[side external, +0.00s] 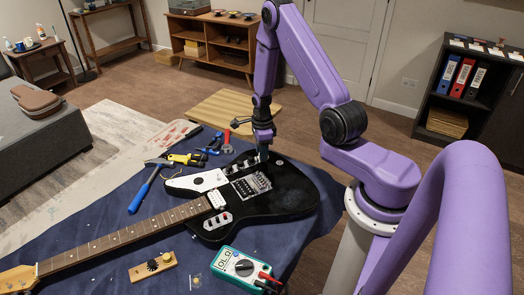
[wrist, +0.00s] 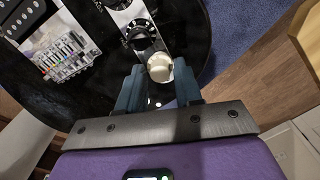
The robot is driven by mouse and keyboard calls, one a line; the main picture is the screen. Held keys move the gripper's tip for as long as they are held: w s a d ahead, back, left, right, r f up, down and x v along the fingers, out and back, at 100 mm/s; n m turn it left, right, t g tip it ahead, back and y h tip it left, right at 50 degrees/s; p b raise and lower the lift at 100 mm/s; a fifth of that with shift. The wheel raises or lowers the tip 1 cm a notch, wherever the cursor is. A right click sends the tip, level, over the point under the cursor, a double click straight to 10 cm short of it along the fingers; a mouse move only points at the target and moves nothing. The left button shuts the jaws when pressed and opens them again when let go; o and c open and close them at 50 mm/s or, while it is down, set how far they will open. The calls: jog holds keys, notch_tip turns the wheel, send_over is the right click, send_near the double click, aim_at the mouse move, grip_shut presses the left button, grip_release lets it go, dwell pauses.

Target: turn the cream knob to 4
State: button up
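The cream knob (wrist: 160,67) is at the end of a row of controls on the black guitar (side external: 285,195). In the wrist view my gripper (wrist: 159,76) is open, with one blue-grey finger on each side of the knob. The knob sits between the fingertips, with narrow gaps that make contact hard to judge. In the side view my gripper (side external: 263,152) points down at the guitar's far edge and the cream knob is hidden. The number at the knob's pointer cannot be read.
A black dial knob (wrist: 140,32) sits right beside the cream one. The bridge (wrist: 65,55) lies to its left.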

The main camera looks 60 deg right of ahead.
dwell(0.3)
jog(key=shift+n, duration=1.6)
jog(key=shift+n, duration=1.5)
jog(key=c, duration=0.4)
